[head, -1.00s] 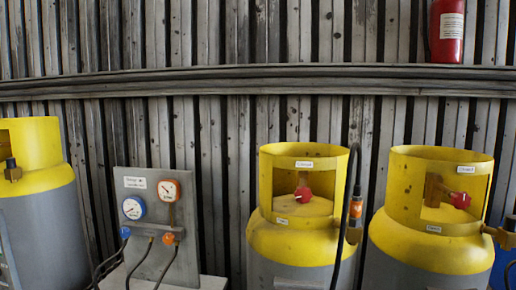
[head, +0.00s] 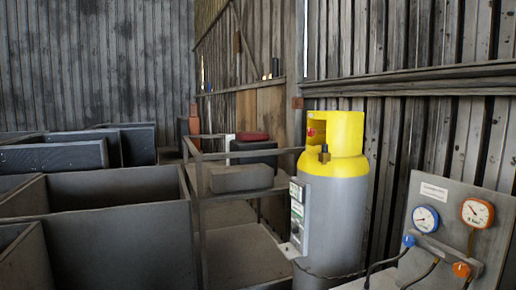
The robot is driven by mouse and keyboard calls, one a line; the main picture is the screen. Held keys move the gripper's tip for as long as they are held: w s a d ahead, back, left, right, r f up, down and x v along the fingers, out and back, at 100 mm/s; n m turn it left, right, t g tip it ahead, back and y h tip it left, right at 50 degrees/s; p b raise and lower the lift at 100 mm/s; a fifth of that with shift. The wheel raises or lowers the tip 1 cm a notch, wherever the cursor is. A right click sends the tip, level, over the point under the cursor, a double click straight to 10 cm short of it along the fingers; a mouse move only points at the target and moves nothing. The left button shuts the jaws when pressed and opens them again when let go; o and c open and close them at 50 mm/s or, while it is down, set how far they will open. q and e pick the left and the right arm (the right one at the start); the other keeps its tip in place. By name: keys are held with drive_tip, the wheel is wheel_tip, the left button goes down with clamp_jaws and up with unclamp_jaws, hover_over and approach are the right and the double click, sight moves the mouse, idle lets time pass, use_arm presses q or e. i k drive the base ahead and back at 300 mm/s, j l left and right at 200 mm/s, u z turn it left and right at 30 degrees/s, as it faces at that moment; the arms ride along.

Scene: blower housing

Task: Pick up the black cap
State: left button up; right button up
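I cannot make out a black cap for certain in the head view. A small dark fitting (head: 324,153) sits at the front of the yellow collar of a grey gas cylinder (head: 335,215); whether it is the cap I cannot tell. A red valve knob (head: 311,132) shows inside the collar opening. Neither of my grippers is in view.
A gauge panel (head: 455,225) with hoses stands at the right. A metal rack (head: 200,215) left of the cylinder holds a grey block (head: 241,177) and a dark case with a red top (head: 253,137). Large grey bins (head: 110,240) fill the left.

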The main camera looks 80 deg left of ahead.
sight(324, 147)
drive_tip(key=j+u, duration=0.1)
drive_tip(key=u, duration=2.1)
